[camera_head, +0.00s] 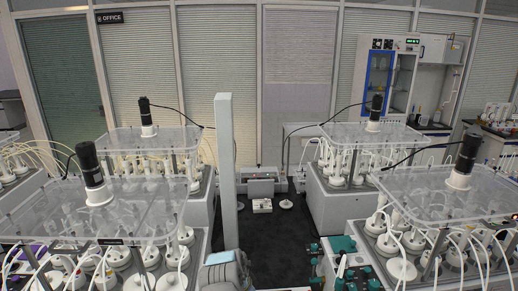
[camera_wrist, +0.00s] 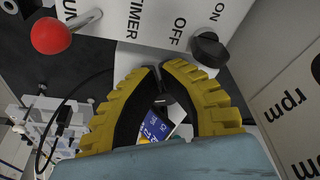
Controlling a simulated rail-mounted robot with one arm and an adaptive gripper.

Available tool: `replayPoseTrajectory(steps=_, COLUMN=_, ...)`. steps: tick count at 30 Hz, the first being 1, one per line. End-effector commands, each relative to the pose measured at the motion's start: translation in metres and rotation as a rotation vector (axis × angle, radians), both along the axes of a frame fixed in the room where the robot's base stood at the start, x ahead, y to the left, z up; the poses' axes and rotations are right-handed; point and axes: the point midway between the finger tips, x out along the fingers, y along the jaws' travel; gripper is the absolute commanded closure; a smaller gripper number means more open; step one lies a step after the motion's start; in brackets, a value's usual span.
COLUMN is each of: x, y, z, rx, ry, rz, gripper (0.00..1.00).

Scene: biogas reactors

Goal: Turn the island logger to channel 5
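I cannot pick out the island logger or its channel marks for certain in either view. In the wrist view my gripper (camera_wrist: 160,72) has two yellow ribbed fingers with black inner pads. The fingertips are drawn close together in front of a white panel (camera_wrist: 145,22) lettered TIMER, OFF and ON. Nothing is clearly held between the tips. A black knob (camera_wrist: 210,48) sits on the panel just right of the fingers, apart from them. A blue label (camera_wrist: 154,127) shows through the gap between the fingers.
A red ball (camera_wrist: 51,36) is at upper left and an rpm-marked panel (camera_wrist: 290,105) is at right in the wrist view. In the head view, clear-topped reactor tables (camera_head: 110,210) stand on both sides. A grey device (camera_head: 262,181) stands between them; dark floor lies in front.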

Motion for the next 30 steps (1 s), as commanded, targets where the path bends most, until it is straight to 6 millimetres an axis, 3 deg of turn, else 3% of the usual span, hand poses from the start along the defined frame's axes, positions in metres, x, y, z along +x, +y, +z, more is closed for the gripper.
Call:
replayPoseTrajectory(steps=19, x=0.001, y=0.0, z=0.056, rx=0.0, ry=-0.002, rz=0.0, gripper=1.0)
replayPoseTrajectory(steps=30, x=0.001, y=0.0, z=0.06, rx=0.0, ry=-0.002, rz=0.002, gripper=1.0)
